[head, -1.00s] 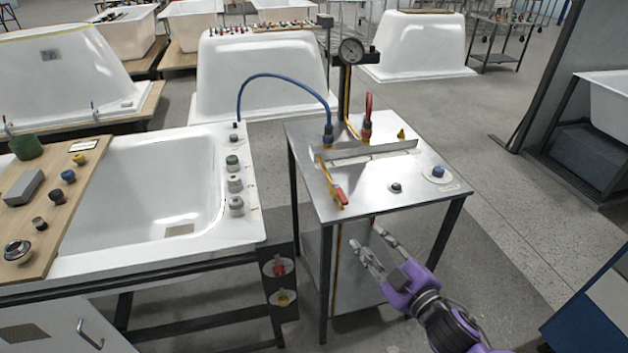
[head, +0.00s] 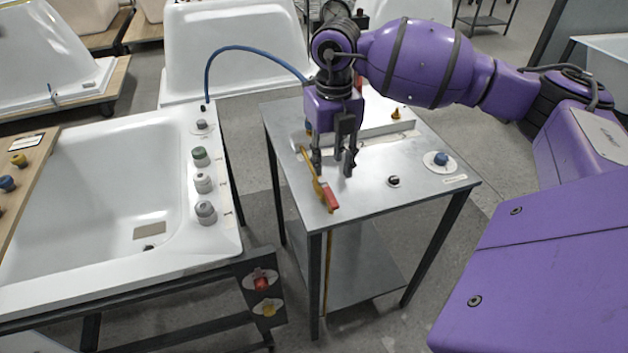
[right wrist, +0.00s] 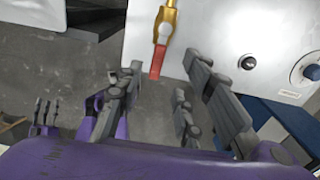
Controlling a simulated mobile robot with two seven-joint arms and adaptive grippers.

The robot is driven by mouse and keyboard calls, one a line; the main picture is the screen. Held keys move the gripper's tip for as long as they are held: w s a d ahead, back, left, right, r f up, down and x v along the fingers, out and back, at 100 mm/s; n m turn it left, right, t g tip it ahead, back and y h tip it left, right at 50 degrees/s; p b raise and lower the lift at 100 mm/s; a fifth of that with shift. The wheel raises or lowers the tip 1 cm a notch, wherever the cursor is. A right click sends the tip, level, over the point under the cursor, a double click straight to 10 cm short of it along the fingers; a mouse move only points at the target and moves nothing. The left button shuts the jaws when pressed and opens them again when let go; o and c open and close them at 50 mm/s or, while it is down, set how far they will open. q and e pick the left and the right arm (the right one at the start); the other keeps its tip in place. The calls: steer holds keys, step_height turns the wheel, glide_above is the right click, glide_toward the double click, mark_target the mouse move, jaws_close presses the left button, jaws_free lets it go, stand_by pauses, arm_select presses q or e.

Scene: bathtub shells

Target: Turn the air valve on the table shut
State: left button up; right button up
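On the steel table (head: 400,185), a brass-coloured piece with a red handle (head: 327,193) lies near the left front edge. In the right wrist view its red end (right wrist: 158,62) points toward the gripper, past the table edge. My right gripper (head: 334,163) is over the table's left part, fingers down, spread and empty. Its left finger overlaps the brass piece in the head view; contact is unclear. Dark prongs at the right wrist view's left may be my left gripper (right wrist: 46,112).
The table also carries a black knob (head: 393,181), a blue knob (head: 440,159) on a white disc, and a small brass fitting (head: 396,113). A blue hose (head: 235,49) arches from the bathtub (head: 100,190) on the left.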

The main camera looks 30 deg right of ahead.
mark_target(329, 193)
steer(key=shift+s+a+f, duration=0.15)
steer(key=shift+s+f, duration=0.05)
steer(key=shift+s, duration=0.15)
step_height(329, 193, down, 6)
steer(key=shift+f, duration=0.55)
arm_select(q)
steer(key=shift+s+a+f, duration=0.15)
steer(key=shift+s+a, duration=0.15)
steer(key=shift+s, duration=0.45)
steer(key=shift+w, duration=0.1)
steer(key=shift+w+d, duration=0.1)
steer(key=shift+w, duration=0.15)
arm_select(e)
jaws_close()
